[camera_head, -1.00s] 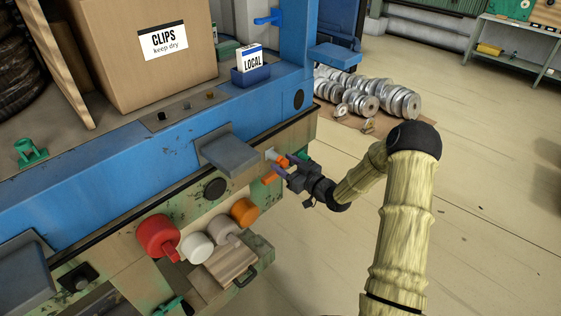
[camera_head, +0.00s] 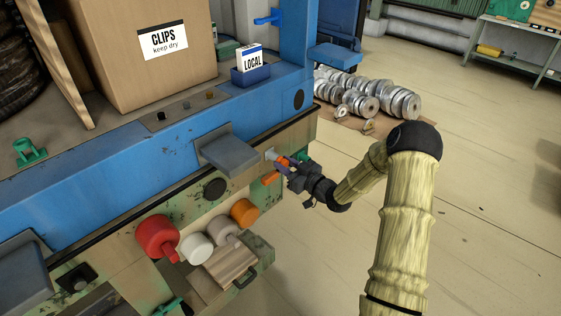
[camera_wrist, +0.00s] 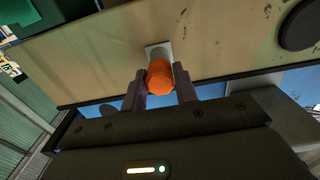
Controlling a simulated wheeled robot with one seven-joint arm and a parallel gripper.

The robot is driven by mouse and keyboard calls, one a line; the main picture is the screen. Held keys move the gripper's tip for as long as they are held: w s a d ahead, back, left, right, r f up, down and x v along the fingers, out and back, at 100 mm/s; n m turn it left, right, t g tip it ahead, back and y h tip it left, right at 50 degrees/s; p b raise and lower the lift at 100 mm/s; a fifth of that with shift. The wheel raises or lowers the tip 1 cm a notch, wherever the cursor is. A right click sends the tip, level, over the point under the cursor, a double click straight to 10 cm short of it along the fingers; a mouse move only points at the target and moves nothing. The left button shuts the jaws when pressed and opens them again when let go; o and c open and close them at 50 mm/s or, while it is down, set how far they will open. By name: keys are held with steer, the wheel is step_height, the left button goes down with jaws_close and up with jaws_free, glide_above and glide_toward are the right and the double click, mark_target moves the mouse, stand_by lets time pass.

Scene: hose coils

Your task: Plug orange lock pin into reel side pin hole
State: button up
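The orange lock pin (camera_wrist: 160,78) shows head-on in the wrist view, between the two dark fingers of my gripper (camera_wrist: 160,88). Both fingers lie close against its sides, and the gripper looks shut on it. Beyond the pin is a small pale plate (camera_wrist: 156,50) on the tan panel. The pin covers the plate's lower part, and no hole shows. In the head view my gripper (camera_head: 283,167) is at the panel's right part, beside the pale plate (camera_head: 270,154). Orange shows at the fingers there. Contact between pin and plate cannot be told.
A grey block (camera_head: 227,153) juts out left of the gripper. Red (camera_head: 157,236), white (camera_head: 197,247) and orange (camera_head: 244,212) round pieces stick out below. A black disc (camera_head: 214,188) is on the panel. Open floor (camera_head: 480,180) lies to the right.

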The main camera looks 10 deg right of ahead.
jaws_close()
steer(key=shift+o, duration=0.2)
jaws_free()
steer(key=shift+c, duration=1.3)
steer(key=shift+s+d, duration=0.2)
steer(key=shift+s, duration=0.1)
steer(key=shift+v, duration=2.2)
steer(key=b, duration=0.1)
glide_toward(286, 165)
steer(key=shift+s+d, duration=0.4)
steer(key=shift+w+d+f, duration=0.1)
